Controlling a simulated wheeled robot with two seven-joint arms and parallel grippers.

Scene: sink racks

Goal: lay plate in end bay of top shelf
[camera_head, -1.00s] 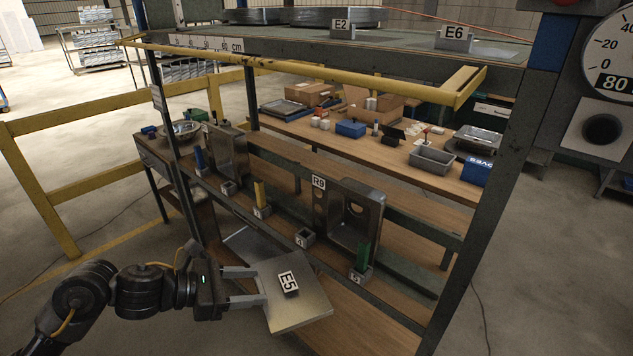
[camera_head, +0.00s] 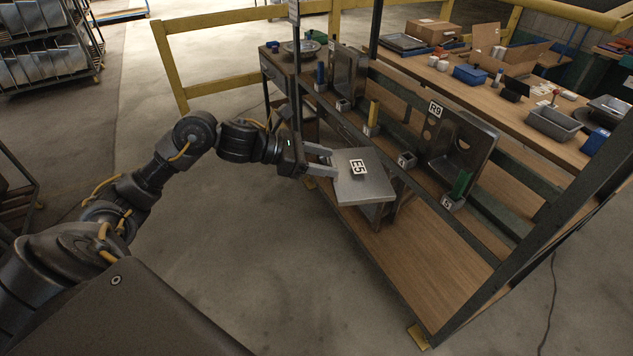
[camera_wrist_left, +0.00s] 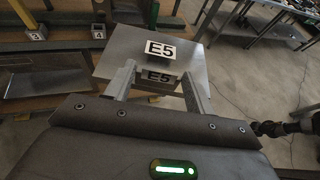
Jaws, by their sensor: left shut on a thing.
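The plate (camera_head: 366,188) is a flat grey metal square with a tag reading E5. My left gripper (camera_head: 334,162) is shut on its left edge and holds it out nearly level, in front of the lower part of the rack. In the left wrist view the plate (camera_wrist_left: 125,55) lies beyond the two fingers, with the E5 tag on a small raised block.
A wooden lower shelf (camera_head: 420,255) lies below. A yellow guard rail (camera_head: 215,95) stands behind. The floor left of the rack is clear.

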